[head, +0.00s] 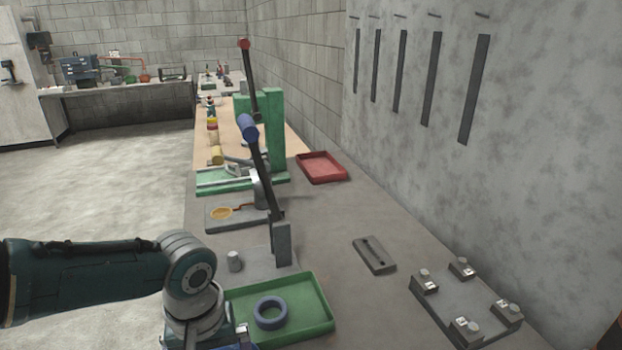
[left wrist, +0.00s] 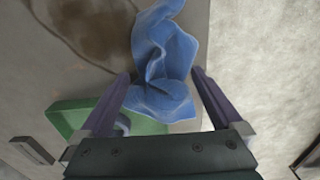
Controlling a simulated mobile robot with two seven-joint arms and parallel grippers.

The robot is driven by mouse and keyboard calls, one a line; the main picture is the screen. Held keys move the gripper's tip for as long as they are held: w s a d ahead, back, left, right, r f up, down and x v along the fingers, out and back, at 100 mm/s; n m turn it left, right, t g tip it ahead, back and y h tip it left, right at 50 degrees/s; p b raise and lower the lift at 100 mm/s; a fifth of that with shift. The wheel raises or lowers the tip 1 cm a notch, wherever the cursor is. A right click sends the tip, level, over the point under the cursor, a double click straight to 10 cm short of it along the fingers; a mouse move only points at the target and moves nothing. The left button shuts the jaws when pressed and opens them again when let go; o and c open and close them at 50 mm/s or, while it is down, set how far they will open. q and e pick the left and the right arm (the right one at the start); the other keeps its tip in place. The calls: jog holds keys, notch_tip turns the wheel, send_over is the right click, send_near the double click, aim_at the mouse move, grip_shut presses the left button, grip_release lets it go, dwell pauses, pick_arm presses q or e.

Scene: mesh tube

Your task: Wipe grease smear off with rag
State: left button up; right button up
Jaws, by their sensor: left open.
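A crumpled blue rag (left wrist: 165,55) lies on the grey bench top in the left wrist view. A brown grease smear (left wrist: 98,25) is on the bench beside it, to the upper left. My left gripper (left wrist: 161,76) is open, with its two fingers on either side of the near part of the rag. I cannot tell whether the fingers touch it. In the head view the rag and the smear do not show, and my left arm reaches in from the left to the bench's near edge. My right gripper is not in view.
A green tray (head: 318,325) with a dark blue ring (head: 270,312) in it lies close to my left wrist. Behind it stands a lever press (head: 282,243). A slotted grey block (head: 374,254), a fixture plate (head: 466,304) and a red tray (head: 322,167) are on the bench.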

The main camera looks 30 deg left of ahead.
pick_arm(q)
jog(key=shift+f, duration=0.15)
jog(key=shift+f+b, duration=1.05)
jog(key=shift+f, duration=0.05)
jog(key=shift+r, duration=0.2)
jog(key=shift+c, duration=0.4)
jog(key=c, duration=1.5)
jog(key=shift+r, duration=0.1)
grip_shut()
